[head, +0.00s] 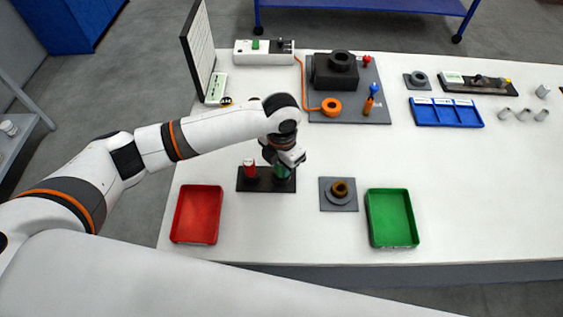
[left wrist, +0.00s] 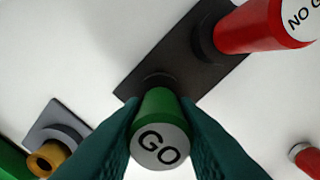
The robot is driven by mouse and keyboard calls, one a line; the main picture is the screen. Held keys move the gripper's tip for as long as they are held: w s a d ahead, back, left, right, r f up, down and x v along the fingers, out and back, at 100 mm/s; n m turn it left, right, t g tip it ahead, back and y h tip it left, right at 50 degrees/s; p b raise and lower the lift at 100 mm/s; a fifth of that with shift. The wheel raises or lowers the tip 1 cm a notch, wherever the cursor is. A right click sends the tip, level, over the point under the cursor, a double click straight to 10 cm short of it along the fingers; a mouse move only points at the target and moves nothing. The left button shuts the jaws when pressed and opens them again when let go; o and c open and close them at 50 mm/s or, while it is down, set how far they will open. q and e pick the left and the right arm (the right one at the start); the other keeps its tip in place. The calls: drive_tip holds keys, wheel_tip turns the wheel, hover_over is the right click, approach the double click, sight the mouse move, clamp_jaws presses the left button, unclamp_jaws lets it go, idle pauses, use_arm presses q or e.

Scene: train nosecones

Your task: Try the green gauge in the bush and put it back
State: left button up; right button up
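The green gauge (head: 281,172) stands at the right of a black stand (head: 266,186), mostly hidden by my left gripper (head: 287,160) in the head view. In the left wrist view the gauge's white end reads GO (left wrist: 160,145), and the left gripper's fingers (left wrist: 162,130) press on both its sides. Its lower end meets the stand's collar; whether it is fully seated I cannot tell. The bush (head: 340,189) is a brass ring in a grey block right of the stand; it also shows in the left wrist view (left wrist: 45,160). My right gripper is not in view.
The red NO GO gauge (head: 250,168) stands at the stand's left, close to the gripper. A red tray (head: 197,241) lies front left and a green tray (head: 393,245) right of the bush. A grey fixture board (head: 346,113) and a blue tray (head: 446,122) lie farther back.

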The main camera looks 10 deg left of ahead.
use_arm(q)
drive_tip(key=o, duration=0.5)
wheel_tip(320, 180, up, 12)
drive_tip(key=shift+r+b, duration=0.1)
drive_tip(key=shift+b, duration=0.75)
